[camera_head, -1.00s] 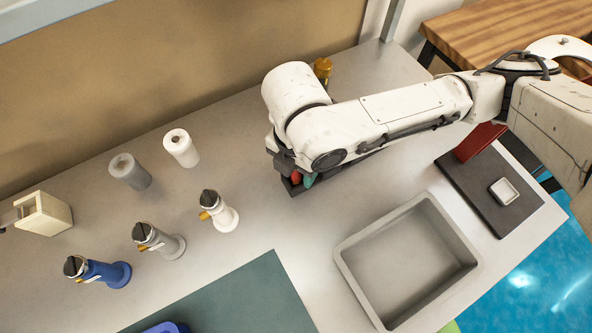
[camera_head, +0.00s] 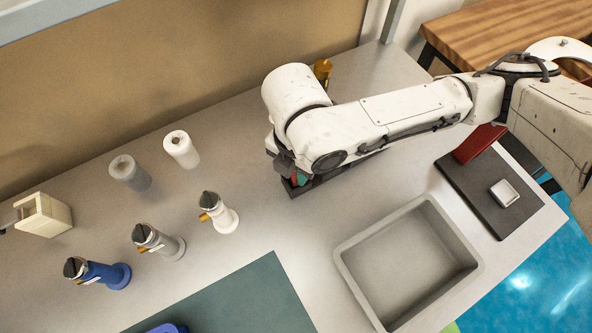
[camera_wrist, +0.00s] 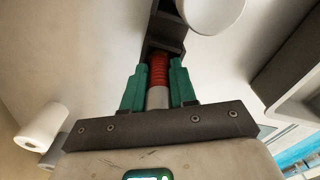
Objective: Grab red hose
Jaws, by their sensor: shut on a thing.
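The red hose (camera_wrist: 158,72), ribbed and with a pale grey end piece, stands between the two green fingers of my gripper (camera_wrist: 159,84) in the wrist view. The fingers are shut on it, one on each side. In the head view my gripper (camera_head: 298,181) is low over the dark holder (camera_head: 322,178) on the counter. Only a sliver of red shows there; my arm hides most of the hose. The dark holder also shows behind the hose in the wrist view (camera_wrist: 166,38).
A grey bin (camera_head: 350,262) lies to the right front, and a dark board (camera_head: 462,180) with a small white dish (camera_head: 504,192) beyond it. Several bottle-like fittings and two rolls (camera_head: 181,149) stand to the left. An amber item (camera_head: 323,69) is behind my arm.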

